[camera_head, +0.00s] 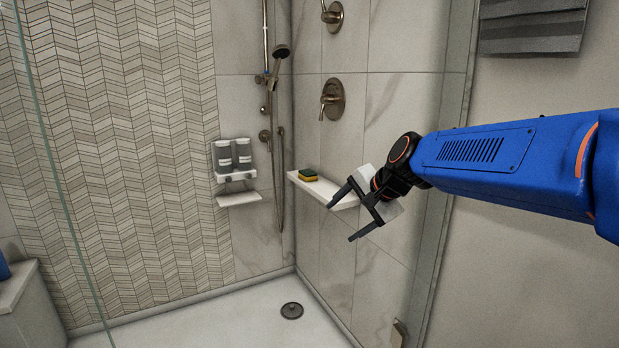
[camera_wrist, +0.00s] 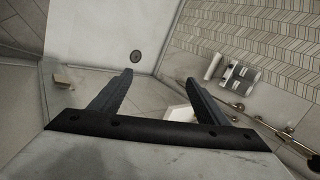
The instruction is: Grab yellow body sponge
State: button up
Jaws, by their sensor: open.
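The yellow body sponge (camera_head: 308,175), yellow with a dark layer, lies on the white wall shelf (camera_head: 340,197) in the shower corner in the head view. My gripper (camera_head: 344,215) is open and empty, in front of the right part of that shelf and to the right of the sponge, apart from it. In the wrist view my two fingers (camera_wrist: 158,78) are spread with nothing between them. A white shelf edge (camera_wrist: 180,113) shows beside the right finger there. I cannot make out the sponge in the wrist view.
Two dispensers (camera_head: 233,154) hang on the tiled back wall above a small shelf (camera_head: 239,199). A hand shower (camera_head: 280,53) with its hose and a valve handle (camera_head: 331,99) are near the corner. The shower floor around the drain (camera_head: 292,310) is clear. A glass edge (camera_head: 52,165) stands at left.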

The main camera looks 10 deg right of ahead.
jog(key=w+d+m+t, duration=0.1)
jog(key=w+m, duration=0.6)
jog(key=w, duration=0.8)
jog(key=w+d+f+m+t, duration=0.1)
jog(key=w+m, duration=0.6)
jog(key=w, duration=0.9)
jog(key=w+d+f+m+t, duration=0.1)
jog(key=w+d+m+t, duration=0.2)
jog(key=w+m, duration=0.4)
jog(key=shift+w+d, duration=0.15)
jog(key=shift+w, duration=1.95)
jog(key=shift+w+d, duration=0.1)
jog(key=shift+w, duration=1.95)
jog(key=shift+w+f, duration=0.15)
jog(key=shift+w, duration=0.2)
send_near(307, 172)
jog(key=x, duration=0.4)
jog(key=shift+d+f, duration=0.15)
jog(key=shift+f, duration=0.2)
jog(key=shift+r+x, duration=0.15)
jog(key=shift+x, duration=1.4)
jog(key=shift+r+x, duration=0.15)
jog(key=shift+x, duration=1.4)
jog(key=shift+w, duration=0.1)
jog(key=c, duration=1.1)
